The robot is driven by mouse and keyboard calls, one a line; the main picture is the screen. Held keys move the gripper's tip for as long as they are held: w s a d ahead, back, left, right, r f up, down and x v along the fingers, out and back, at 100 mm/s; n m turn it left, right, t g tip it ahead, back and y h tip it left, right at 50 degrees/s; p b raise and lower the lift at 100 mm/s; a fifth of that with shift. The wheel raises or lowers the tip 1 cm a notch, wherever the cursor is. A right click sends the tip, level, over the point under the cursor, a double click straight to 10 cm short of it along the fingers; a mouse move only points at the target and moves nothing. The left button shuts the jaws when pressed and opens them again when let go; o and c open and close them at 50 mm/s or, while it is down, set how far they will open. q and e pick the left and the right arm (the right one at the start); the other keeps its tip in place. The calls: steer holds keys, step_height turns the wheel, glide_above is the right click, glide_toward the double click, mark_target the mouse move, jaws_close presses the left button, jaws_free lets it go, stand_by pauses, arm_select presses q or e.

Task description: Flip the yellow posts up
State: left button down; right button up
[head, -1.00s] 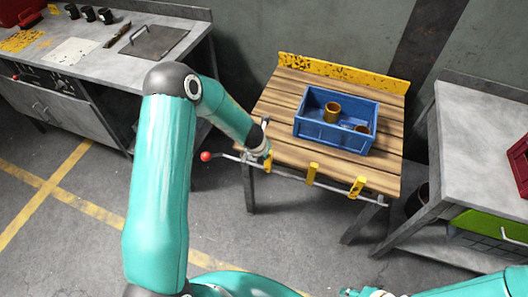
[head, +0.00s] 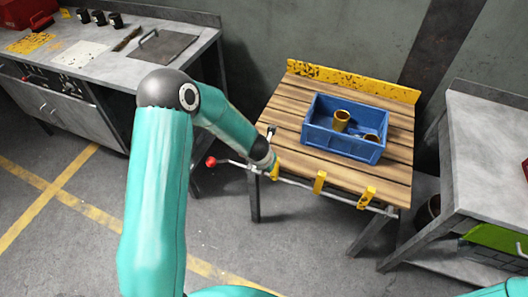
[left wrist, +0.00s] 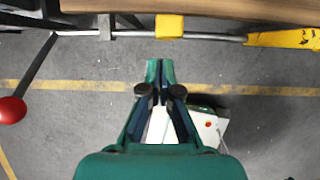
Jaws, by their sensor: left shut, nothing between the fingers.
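Three yellow posts sit along a metal bar at the front edge of the wooden table: a left one (head: 275,171), a middle one (head: 319,182) and a right one (head: 367,196). In the left wrist view one post (left wrist: 170,26) looks short and blocky, and another (left wrist: 282,38) looks long and stretches right. I cannot tell how upright each stands. My left gripper (left wrist: 160,66) is shut and empty, over the floor just in front of the bar. In the head view its fingers are hidden behind my arm, close to the left post. My right gripper is out of view.
A red-knobbed lever (head: 211,162) sticks out at the bar's left end. A blue crate (head: 345,128) with brass-coloured parts stands on the wooden table (head: 285,104). Grey workbenches stand left (head: 195,75) and right (head: 480,130). The floor in front is clear.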

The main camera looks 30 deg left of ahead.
arm_select(q)
step_height(320, 180, up, 9)
steer(key=w+p, duration=0.1)
steer(key=p, duration=0.6)
steer(key=shift+w+a, duration=0.2)
steer(key=shift+w, duration=0.05)
steer(key=s+d+f+m+g+h, duration=0.1)
steer(key=s+d+f+m+g, duration=0.1)
steer(key=s+d+f+m, duration=0.5)
steer(key=s+d+f+m+g+h, duration=0.15)
steer(key=s+f+m, duration=0.25)
steer(key=s+m, duration=0.45)
steer(key=s+d+m+h, duration=0.2)
steer(key=s+d+m, duration=0.7)
steer(key=m, duration=1.1)
steer(key=shift+s+g, duration=0.35)
